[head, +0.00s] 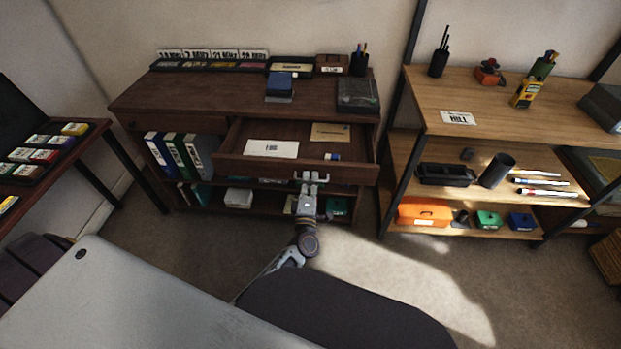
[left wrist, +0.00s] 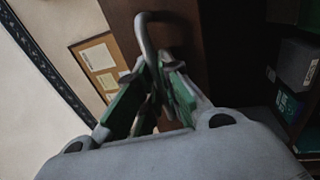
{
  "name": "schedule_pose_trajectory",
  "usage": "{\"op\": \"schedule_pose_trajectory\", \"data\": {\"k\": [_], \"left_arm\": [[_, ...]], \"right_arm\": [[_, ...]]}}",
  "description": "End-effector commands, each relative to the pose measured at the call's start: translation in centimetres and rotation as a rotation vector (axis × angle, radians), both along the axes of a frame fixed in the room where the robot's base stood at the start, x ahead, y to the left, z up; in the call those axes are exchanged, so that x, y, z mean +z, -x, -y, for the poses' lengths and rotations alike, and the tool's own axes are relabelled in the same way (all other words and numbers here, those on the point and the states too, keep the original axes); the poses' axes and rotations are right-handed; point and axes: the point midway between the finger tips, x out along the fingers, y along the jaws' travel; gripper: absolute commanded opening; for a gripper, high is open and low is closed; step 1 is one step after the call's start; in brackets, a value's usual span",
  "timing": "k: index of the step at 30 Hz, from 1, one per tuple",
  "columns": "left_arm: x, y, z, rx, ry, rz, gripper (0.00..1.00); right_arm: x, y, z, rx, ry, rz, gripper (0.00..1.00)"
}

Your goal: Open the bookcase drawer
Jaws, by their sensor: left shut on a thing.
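The dark wood bookcase (head: 150,103) stands against the back wall. Its drawer (head: 240,168) is pulled out, and papers and a small blue-and-white item lie inside. My left gripper (head: 312,178) is at the drawer's front face, right of its middle. In the left wrist view, its fingers (left wrist: 155,85) are shut on the curved metal handle (left wrist: 146,38) of the drawer. In the head view the handle is mostly hidden by the gripper. My right gripper is in neither view.
Binders (head: 178,155) stand on the shelf under the bookcase top, left of the drawer. A lighter wood shelf unit (head: 420,105) with tools and boxes stands close on the right. A table with coloured boxes (head: 40,150) is at the left. Carpet (head: 400,270) is clear in front.

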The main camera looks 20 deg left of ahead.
Motion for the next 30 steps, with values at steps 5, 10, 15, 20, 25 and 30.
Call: {"op": "schedule_pose_trajectory", "data": {"k": [5, 10, 15, 20, 25, 30], "left_arm": [[-0.2, 0.0, 0.0, 0.000, 0.001, -0.003, 0.00], [-0.1, 0.0, 0.0, 0.000, 0.001, -0.002, 0.18], [-0.1, 0.0, 0.0, 0.000, 0.000, -0.001, 0.18], [-0.1, 0.0, 0.0, 0.000, 0.000, -0.001, 0.18], [-0.2, 0.5, 0.1, -0.001, 0.000, -0.002, 0.18], [-0.4, 1.4, 0.5, -0.002, 0.000, -0.002, 0.18]], "right_arm": [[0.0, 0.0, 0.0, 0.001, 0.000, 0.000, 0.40], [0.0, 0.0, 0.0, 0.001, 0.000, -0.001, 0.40], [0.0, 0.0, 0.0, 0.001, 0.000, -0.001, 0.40], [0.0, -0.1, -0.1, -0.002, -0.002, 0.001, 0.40], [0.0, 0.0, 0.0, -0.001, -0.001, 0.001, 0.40], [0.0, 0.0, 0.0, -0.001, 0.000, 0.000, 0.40]]}}
